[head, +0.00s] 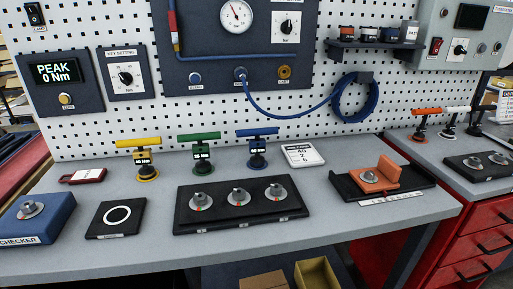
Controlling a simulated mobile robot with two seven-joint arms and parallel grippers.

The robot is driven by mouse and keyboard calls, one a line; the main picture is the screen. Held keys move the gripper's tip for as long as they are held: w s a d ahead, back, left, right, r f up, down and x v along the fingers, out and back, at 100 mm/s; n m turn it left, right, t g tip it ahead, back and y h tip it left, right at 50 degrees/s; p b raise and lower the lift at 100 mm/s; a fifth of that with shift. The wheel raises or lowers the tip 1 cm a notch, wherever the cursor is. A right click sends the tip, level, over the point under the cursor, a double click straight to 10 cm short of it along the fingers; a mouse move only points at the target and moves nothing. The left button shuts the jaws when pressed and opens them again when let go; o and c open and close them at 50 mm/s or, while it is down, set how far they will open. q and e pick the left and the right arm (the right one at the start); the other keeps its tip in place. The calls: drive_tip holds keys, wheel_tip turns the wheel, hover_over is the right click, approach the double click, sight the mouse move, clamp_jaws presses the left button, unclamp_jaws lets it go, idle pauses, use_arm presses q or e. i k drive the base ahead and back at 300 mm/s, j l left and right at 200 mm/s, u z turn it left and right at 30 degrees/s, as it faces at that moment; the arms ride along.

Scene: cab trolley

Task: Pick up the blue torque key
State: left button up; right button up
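The blue torque key (257,148) stands upright on the grey bench, near the pegboard. It has a blue bar handle across its top, a dark body with a small label, and a blue base. A green key (202,153) and a yellow key (143,159) of the same shape stand to its left. Neither of my grippers shows in the head view.
A black tray (181,221) with several round metal fittings lies in front of the keys. A blue checker box (36,219), a black pad (93,227) and a dark red item (83,176) are at left. A black tray with an orange block (389,172) is at right. A blue hose (290,117) hangs behind.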

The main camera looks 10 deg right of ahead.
sight(258, 145)
drive_tip(key=l+z, duration=0.25)
drive_tip(key=l, duration=0.85)
drive_tip(key=l+z, duration=0.3)
drive_tip(key=l, duration=0.85)
